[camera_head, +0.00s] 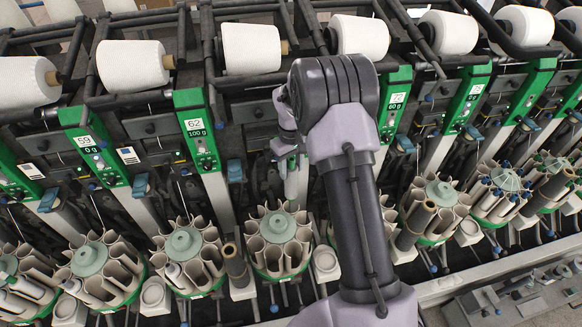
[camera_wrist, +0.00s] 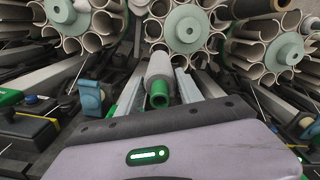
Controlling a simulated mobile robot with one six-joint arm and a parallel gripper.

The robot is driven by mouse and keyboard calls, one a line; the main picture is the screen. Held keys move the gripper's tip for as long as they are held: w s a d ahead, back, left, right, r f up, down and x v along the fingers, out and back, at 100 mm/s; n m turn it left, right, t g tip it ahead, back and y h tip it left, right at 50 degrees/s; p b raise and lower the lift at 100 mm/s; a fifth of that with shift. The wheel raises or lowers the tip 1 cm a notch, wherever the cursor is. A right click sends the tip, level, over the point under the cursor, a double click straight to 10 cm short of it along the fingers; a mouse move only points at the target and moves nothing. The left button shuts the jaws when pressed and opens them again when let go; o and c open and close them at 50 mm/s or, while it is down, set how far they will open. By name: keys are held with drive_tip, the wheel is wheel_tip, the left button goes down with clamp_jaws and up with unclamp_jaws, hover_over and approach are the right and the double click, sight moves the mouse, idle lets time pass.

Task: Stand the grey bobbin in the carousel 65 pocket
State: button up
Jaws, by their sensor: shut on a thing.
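The grey bobbin (camera_wrist: 160,68), with a green end (camera_wrist: 158,95), is held between the fingers of my gripper (camera_wrist: 160,88) in the wrist view. In the head view my gripper (camera_head: 291,165) is partly hidden by my own arm, and the bobbin (camera_head: 293,184) points downward below it. A carousel (camera_head: 278,240) with a ring of beige pockets around a pale green hub stands below the bobbin. It appears beyond the bobbin's far end in the wrist view (camera_wrist: 186,28). The bobbin is apart from the pockets in the head view. No label 65 is readable.
Other carousels stand left (camera_head: 187,255) and right (camera_head: 440,205), several holding bobbins. Green panels labelled 59 (camera_head: 88,145) and 62 (camera_head: 196,128) stand behind. White yarn cones (camera_head: 252,48) line the top.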

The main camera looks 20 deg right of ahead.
idle(0.3)
drive_tip(key=b, duration=0.3)
hover_over(291, 194)
drive_tip(key=w, duration=0.2)
drive_tip(key=shift+d+f, duration=0.25)
drive_tip(key=shift+f, duration=0.9)
drive_tip(key=shift+d+f, duration=0.2)
drive_tip(key=shift+f, duration=1.05)
drive_tip(key=shift+w+f+b, duration=0.1)
drive_tip(key=shift+f+b, duration=1.55)
drive_tip(key=shift+f, duration=0.5)
drive_tip(key=shift+f+b, duration=1.6)
drive_tip(key=shift+f, duration=0.65)
